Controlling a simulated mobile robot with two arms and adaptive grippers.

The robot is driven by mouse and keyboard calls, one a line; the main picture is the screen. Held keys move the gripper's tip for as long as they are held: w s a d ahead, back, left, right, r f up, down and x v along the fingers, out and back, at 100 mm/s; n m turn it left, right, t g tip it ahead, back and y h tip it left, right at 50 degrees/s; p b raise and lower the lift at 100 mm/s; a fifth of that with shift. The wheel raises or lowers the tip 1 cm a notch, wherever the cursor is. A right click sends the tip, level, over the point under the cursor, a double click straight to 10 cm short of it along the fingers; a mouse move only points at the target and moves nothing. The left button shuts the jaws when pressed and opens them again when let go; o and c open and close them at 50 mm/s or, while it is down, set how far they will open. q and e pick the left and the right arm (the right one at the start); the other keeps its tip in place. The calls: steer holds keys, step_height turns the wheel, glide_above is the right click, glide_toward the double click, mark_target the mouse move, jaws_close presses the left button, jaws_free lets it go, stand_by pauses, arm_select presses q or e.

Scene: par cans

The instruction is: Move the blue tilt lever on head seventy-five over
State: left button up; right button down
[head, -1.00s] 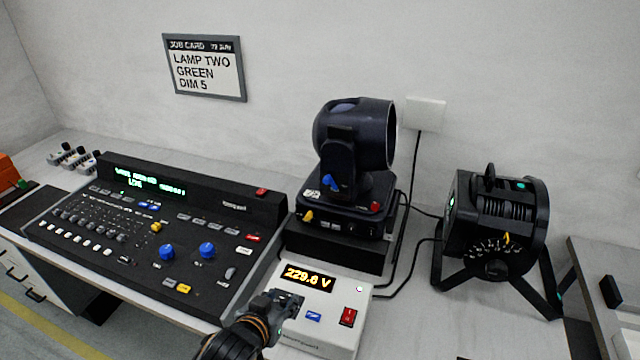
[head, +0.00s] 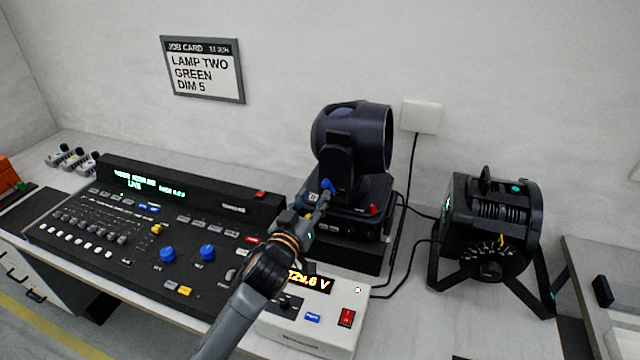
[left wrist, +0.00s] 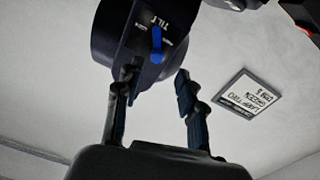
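The blue tilt lever (head: 328,186) is on the side of the dark moving-head lamp (head: 352,140). In the left wrist view the blue lever (left wrist: 156,42) sits by a white TILT marking, on the dark lamp arm. My left gripper (head: 318,203) is just in front of the lever in the head view. In the left wrist view its two fingers (left wrist: 158,78) are apart and empty, with the lever just beyond and between the tips. I cannot tell whether either finger touches the lamp. My right gripper is not in view.
A lighting console (head: 150,220) with blue knobs stands at left. A white power box (head: 330,335) with a red switch is under my left arm. A black round-bodied lamp (head: 490,230) stands at right, with cables between. A job card (head: 203,70) hangs on the wall.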

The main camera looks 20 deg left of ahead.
mark_target(322, 186)
arm_select(q)
steer(key=shift+w+d+p, duration=0.2)
steer(key=shift+w+p, duration=0.15)
steer(key=shift+w, duration=1.95)
jaws_close()
